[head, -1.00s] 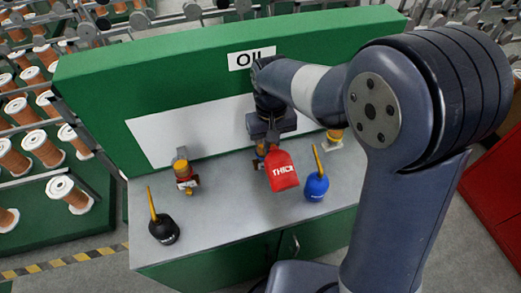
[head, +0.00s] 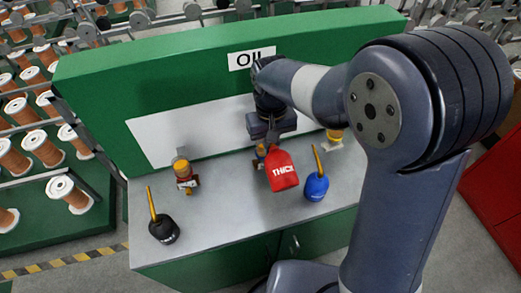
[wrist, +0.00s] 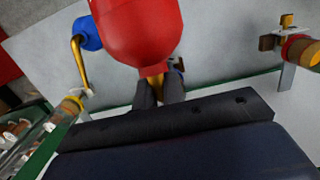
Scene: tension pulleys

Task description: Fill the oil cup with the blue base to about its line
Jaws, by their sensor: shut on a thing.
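My gripper (head: 272,138) is shut on the neck of a red oil can (head: 283,172) marked THICK. The can is tilted, its body toward the bench front; its spout tip is hidden. In the wrist view my fingers (wrist: 160,92) close below the red body (wrist: 140,30). A small oil cup (head: 260,153) is mostly hidden behind my gripper and the can; a bit of blue there (wrist: 178,63) may be its base. I cannot read its level or line. Another cup (head: 184,175) stands left, and a yellow one (head: 335,136) stands right.
A blue oil can (head: 316,187) stands close to the right of the red can, its spout upward. A black oil can (head: 163,229) stands at the bench's front left. The grey bench top (head: 225,215) is clear between them. A green back panel (head: 150,85) rises behind.

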